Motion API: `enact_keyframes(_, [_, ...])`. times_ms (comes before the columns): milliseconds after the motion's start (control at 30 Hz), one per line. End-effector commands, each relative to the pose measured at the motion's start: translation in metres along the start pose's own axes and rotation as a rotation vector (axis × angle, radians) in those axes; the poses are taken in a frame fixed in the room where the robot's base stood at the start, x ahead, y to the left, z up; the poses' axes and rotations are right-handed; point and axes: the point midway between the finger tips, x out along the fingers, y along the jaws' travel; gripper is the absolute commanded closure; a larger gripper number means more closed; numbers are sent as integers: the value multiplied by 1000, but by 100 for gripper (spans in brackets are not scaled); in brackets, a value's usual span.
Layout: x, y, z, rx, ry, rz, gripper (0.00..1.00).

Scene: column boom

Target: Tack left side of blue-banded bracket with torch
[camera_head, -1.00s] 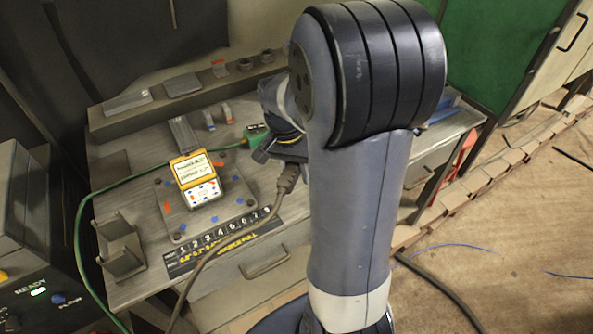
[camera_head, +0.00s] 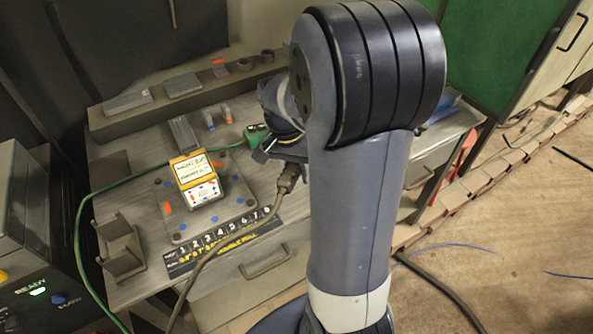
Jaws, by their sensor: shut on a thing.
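My gripper (camera_head: 274,151) is at the right part of the bench, partly hidden behind my own arm. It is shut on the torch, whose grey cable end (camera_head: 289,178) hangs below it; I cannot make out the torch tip. A yellow-edged block (camera_head: 184,160) with white labels sits on the fixture plate (camera_head: 174,228), left of my gripper and apart from it. A small upright piece with a blue mark (camera_head: 208,118) stands behind it, beside one with an orange mark (camera_head: 226,112). I cannot tell for certain which piece is the blue-banded bracket.
A green cable (camera_head: 122,183) crosses the bench to a green clamp (camera_head: 255,132) close to my gripper. A numbered strip (camera_head: 222,238) lies along the front. A forked metal stand (camera_head: 121,245) is at the left. A raised rear ledge (camera_head: 150,112) bears several metal pieces.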

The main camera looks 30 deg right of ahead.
Motion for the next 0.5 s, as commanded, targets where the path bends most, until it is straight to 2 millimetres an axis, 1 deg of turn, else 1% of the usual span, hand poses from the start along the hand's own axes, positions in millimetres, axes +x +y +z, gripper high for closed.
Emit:
enact_keyframes(333, [-2, 0, 0, 0, 1, -1, 94])
enact_keyframes(500, [-12, 1, 3, 0, 1, -1, 94])
